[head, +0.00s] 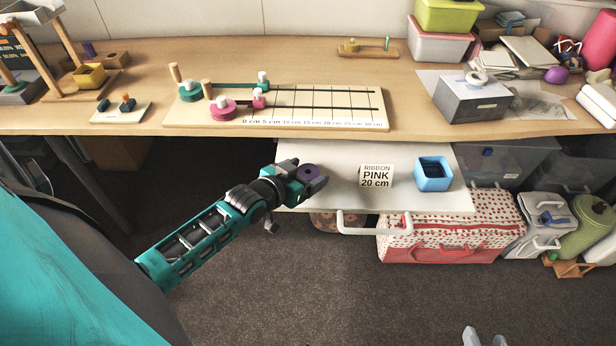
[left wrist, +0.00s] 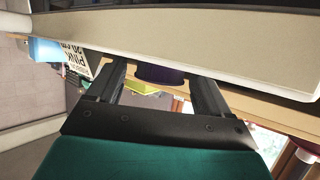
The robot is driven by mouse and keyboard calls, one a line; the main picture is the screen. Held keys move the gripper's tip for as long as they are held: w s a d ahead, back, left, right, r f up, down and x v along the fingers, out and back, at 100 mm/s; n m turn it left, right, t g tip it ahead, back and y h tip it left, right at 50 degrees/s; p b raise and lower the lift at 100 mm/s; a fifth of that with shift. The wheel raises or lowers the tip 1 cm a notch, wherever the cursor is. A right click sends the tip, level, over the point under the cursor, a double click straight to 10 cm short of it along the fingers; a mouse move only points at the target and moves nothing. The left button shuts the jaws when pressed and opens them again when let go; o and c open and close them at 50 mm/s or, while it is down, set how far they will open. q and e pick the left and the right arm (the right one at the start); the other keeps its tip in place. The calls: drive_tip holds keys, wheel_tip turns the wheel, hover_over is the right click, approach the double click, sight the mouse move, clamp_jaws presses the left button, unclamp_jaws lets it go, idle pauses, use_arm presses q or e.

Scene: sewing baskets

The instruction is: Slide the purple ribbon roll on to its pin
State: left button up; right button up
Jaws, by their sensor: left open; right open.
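The purple ribbon roll (head: 308,173) is at the left end of a white pull-out shelf (head: 330,160). My left gripper (head: 306,183) is at the roll, its fingers open on either side of it. In the left wrist view the purple roll (left wrist: 160,76) shows between the two dark fingers (left wrist: 160,92), partly hidden; I cannot tell whether they touch it. A short purple post (head: 89,49) stands at the back left by a wooden block; I cannot tell whether it is the roll's pin. My right gripper is not in view.
A ruled board (head: 330,92) on the table (head: 330,55) carries a green roll (head: 190,91) and a pink roll (head: 222,110) near wooden posts. A "RIBBON PINK 20 cm" card (head: 376,177) and a blue cup (head: 433,175) stand on the shelf. The table's front edge overhangs the shelf.

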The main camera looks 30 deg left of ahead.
use_arm(q)
drive_tip(key=shift+w, duration=0.15)
drive_tip(key=c, duration=1)
